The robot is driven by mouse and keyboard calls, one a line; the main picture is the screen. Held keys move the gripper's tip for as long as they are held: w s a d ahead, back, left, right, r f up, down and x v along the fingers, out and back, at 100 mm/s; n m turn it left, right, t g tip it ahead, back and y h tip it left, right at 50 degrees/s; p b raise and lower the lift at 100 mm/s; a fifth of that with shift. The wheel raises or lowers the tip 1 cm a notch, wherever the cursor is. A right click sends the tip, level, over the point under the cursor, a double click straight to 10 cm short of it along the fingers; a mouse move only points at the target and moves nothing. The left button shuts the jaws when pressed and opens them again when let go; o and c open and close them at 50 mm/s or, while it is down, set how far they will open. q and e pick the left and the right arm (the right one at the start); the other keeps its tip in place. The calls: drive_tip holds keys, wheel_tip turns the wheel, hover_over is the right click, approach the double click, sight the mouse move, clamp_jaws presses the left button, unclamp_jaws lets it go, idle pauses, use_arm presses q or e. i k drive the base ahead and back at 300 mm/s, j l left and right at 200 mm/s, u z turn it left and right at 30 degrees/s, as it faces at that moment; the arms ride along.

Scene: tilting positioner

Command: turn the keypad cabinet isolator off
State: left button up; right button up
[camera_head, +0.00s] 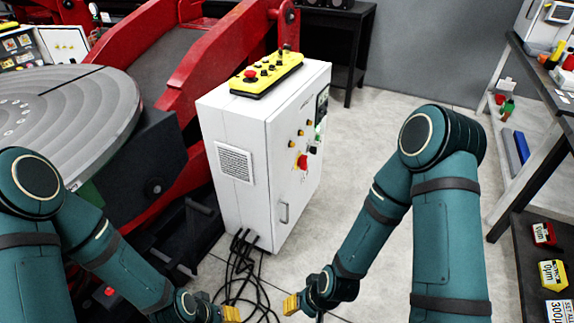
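The white cabinet (240,130) stands on the floor in the middle of the view, its front face turned to the right. A red isolator switch (302,162) is on that front face; its exact handle angle is too small to tell. A dark panel (321,105), perhaps the keypad, is near the upper far edge of the face. My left gripper (230,313) is at the bottom edge, partly cut off, below and left of the cabinet. My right gripper (291,306) is low in front of the cabinet, apart from it. Only yellow fingertips show, so their opening is unclear.
A yellow pendant (267,74) with a red button lies on the cabinet top. Black cables (243,270) run from its base across the floor. The red positioner (190,75) with its round grey table (70,110) is at left. A shelf (535,90) stands at right.

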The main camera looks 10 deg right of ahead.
sight(303, 163)
drive_tip(key=z, duration=0.55)
drive_tip(key=i+l+u, duration=0.1)
drive_tip(key=i+l, duration=2.95)
drive_tip(key=u, duration=0.45)
drive_tip(key=i+l+u, duration=0.1)
drive_tip(key=u, duration=0.75)
drive_tip(key=l+u, duration=0.15)
drive_tip(key=u, duration=0.3)
drive_tip(key=i, duration=0.05)
